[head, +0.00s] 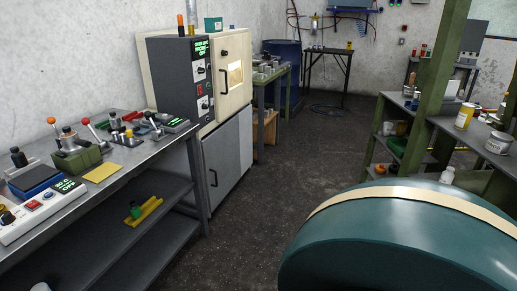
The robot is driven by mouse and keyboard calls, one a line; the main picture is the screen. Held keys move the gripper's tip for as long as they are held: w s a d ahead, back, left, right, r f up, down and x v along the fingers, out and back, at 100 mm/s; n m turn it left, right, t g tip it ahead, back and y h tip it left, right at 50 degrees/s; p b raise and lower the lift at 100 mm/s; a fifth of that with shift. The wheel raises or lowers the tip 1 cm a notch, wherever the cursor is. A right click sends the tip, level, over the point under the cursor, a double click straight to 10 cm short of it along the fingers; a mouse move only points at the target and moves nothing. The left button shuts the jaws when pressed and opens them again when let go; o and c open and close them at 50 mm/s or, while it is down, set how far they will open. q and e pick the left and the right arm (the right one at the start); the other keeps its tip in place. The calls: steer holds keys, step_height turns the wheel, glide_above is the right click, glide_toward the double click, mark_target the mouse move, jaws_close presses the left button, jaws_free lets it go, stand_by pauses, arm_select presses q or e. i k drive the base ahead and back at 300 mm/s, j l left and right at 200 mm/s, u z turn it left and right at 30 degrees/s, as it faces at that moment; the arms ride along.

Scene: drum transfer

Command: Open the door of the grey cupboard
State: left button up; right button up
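The grey cupboard (227,158) stands left of centre, under a cream oven-like unit with a dark control panel. Its light grey front has two panels with a seam between them. A dark vertical handle (213,178) shows at the left edge of the front. The front looks flush and shut. The workbench on the left stands close beside the cupboard's left side. Neither of my grippers is in view.
A metal workbench (120,160) with tools runs along the left. A large teal rounded body (400,235) with a cream band fills the lower right, close to me. Green shelving (430,90) stands at right. The dark floor (285,180) between is clear. A blue drum (285,60) stands behind.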

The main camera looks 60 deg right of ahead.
mark_target(221, 150)
steer(key=z, duration=1.5)
steer(key=i+l+u, duration=0.25)
steer(key=u, duration=0.25)
steer(key=i+l+u, duration=0.2)
steer(key=l+u, duration=0.25)
steer(key=i+l+u, duration=0.1)
steer(key=l, duration=0.2)
steer(key=i+l+u, duration=0.1)
steer(key=l, duration=0.25)
steer(key=i+l+u, duration=0.1)
steer(key=l, duration=0.2)
steer(key=i+l, duration=0.15)
steer(key=l, duration=0.45)
steer(key=i+l+u, duration=0.1)
steer(key=l, duration=0.55)
steer(key=i+l, duration=0.15)
steer(key=l, duration=0.5)
steer(key=i+l+u, duration=0.1)
steer(key=l, duration=0.5)
steer(key=i+l, duration=0.1)
steer(key=l, duration=0.55)
steer(key=i+l, duration=0.2)
steer(key=l, duration=0.15)
steer(key=i+l, duration=0.2)
steer(key=l, duration=0.15)
steer(key=i+l, duration=0.2)
steer(key=l, duration=0.2)
steer(key=i+l, duration=0.25)
steer(key=l+u, duration=0.05)
steer(key=l, duration=0.05)
